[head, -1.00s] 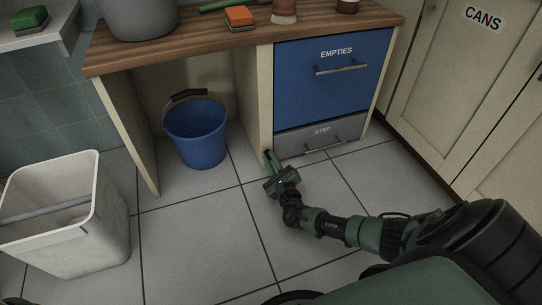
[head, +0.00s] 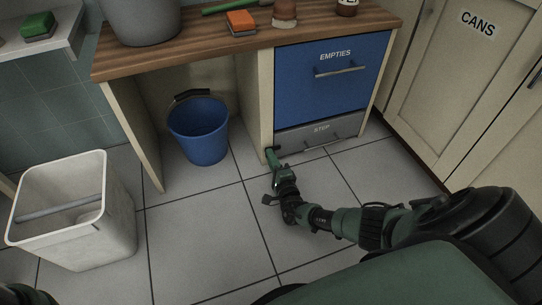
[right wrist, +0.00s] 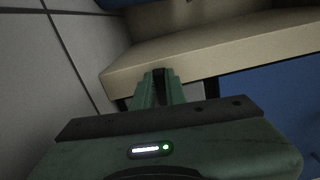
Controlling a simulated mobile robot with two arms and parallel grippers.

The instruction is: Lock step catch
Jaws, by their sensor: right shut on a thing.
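The grey step drawer (head: 315,139), labelled STEP, is closed at the bottom of the cabinet, under the blue EMPTIES front. My right gripper (head: 270,153) is at the drawer's lower left corner, beside the cream cabinet post. In the right wrist view its two green fingers (right wrist: 158,80) are shut on a small dark piece, which I take for the step catch (right wrist: 158,74), at the cabinet edge. The fingers hide most of it, so I cannot tell its position. My left gripper is not in view.
A blue bucket (head: 199,143) stands in the open bay left of the post. A white bin (head: 85,237) stands at the left on the tiled floor. The floor (head: 215,235) in front of the drawer is clear apart from my right arm.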

